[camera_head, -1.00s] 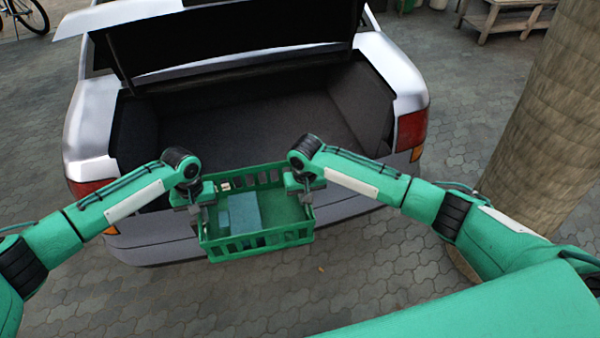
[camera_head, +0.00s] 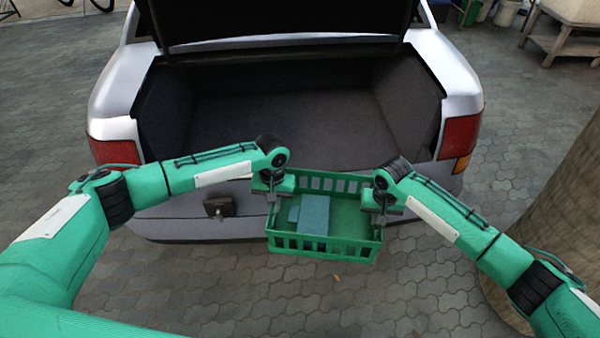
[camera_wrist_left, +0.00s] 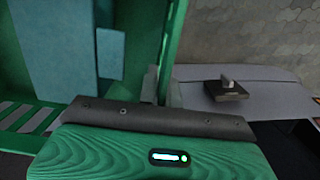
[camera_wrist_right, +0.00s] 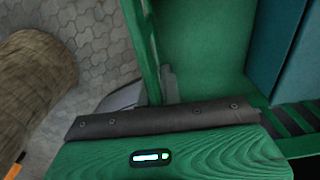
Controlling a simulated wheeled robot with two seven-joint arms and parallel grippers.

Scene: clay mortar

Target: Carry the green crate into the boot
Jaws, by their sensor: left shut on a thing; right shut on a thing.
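The green crate (camera_head: 325,246) hangs between my two grippers, in front of the car's rear bumper and lower than the boot opening. A blue-grey box lies inside it (camera_head: 314,214), with a smaller pale piece beside it. My left gripper (camera_head: 271,200) is shut on the crate's left wall, which also shows in the left wrist view (camera_wrist_left: 165,45). My right gripper (camera_head: 380,212) is shut on the crate's right wall, seen in the right wrist view (camera_wrist_right: 143,45). The boot (camera_head: 285,115) is open and its visible dark floor is empty.
The boot lid (camera_head: 280,18) is raised above the opening. The silver car's bumper (camera_head: 190,227) stands just behind the crate. A thick trunk-like column (camera_head: 550,230) is at the right. A bench (camera_head: 563,40) stands far right. Paving in front is clear.

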